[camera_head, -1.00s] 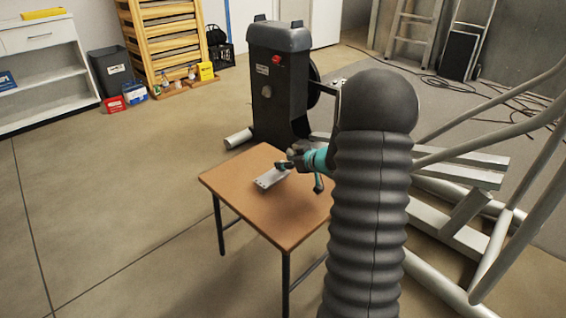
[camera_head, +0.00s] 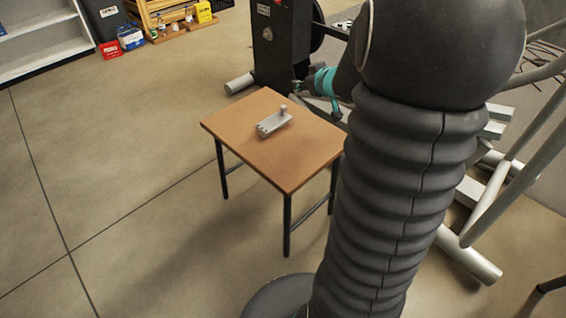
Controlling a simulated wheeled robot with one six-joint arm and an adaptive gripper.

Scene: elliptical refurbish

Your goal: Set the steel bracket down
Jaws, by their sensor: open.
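The steel bracket (camera_head: 274,122) is a small light-grey plate with a short upright stub at its right end. It lies on the brown top of a small table (camera_head: 240,128) with dark legs. Nothing touches it from above. My gripper (camera_head: 299,86), dark with a teal part behind it, is open and empty. It is past the table's far right edge, apart from the bracket. Its fingertips are small and partly blend into the dark machine behind.
The black elliptical machine (camera_head: 282,50) stands right behind the table, with its grey tubes (camera_head: 480,265) reaching right. My dark ribbed arm covers the right middle. A shelf (camera_head: 45,45) and small boxes (camera_head: 130,38) stand far left. The floor left of the table is clear.

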